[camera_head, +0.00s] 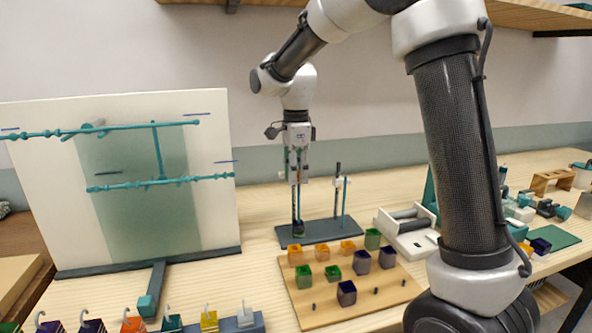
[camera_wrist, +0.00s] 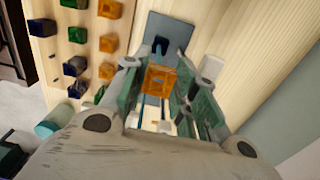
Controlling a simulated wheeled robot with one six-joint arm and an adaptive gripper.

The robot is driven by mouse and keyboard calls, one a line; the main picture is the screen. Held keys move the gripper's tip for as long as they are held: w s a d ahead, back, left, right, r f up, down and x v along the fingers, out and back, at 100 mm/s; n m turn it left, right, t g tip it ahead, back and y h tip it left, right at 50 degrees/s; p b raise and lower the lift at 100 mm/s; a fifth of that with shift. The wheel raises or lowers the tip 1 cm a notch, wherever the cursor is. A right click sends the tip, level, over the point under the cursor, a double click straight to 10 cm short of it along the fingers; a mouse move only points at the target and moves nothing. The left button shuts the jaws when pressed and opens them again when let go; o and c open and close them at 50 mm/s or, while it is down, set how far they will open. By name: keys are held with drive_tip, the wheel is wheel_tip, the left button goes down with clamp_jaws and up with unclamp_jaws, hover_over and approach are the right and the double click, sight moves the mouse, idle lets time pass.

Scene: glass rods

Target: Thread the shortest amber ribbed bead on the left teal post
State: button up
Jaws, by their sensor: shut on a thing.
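My gripper (camera_head: 297,181) points down over the left post (camera_head: 297,205) of a dark teal stand (camera_head: 347,232). In the wrist view my gripper (camera_wrist: 160,92) is shut on a square amber bead (camera_wrist: 160,77) with a hole through it. The bead is hard to make out between the fingers in the head view. The fingers hide the left post's top, so I cannot tell whether the bead is around it. A dark bead (camera_head: 299,229) sits low on the left post. The right post (camera_head: 337,200) stands apart, beside a thin teal rod (camera_head: 344,205).
A wooden board (camera_head: 325,315) in front holds several amber, green and purple beads, including an amber one (camera_head: 295,254). A white tray (camera_head: 408,228) stands right of the stand. A large panel with teal branched rods (camera_head: 160,183) stands at left. Hooked blocks line the front edge.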

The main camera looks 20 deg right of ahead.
drive_tip(key=shift+f, duration=3.7)
drive_tip(key=o, duration=1)
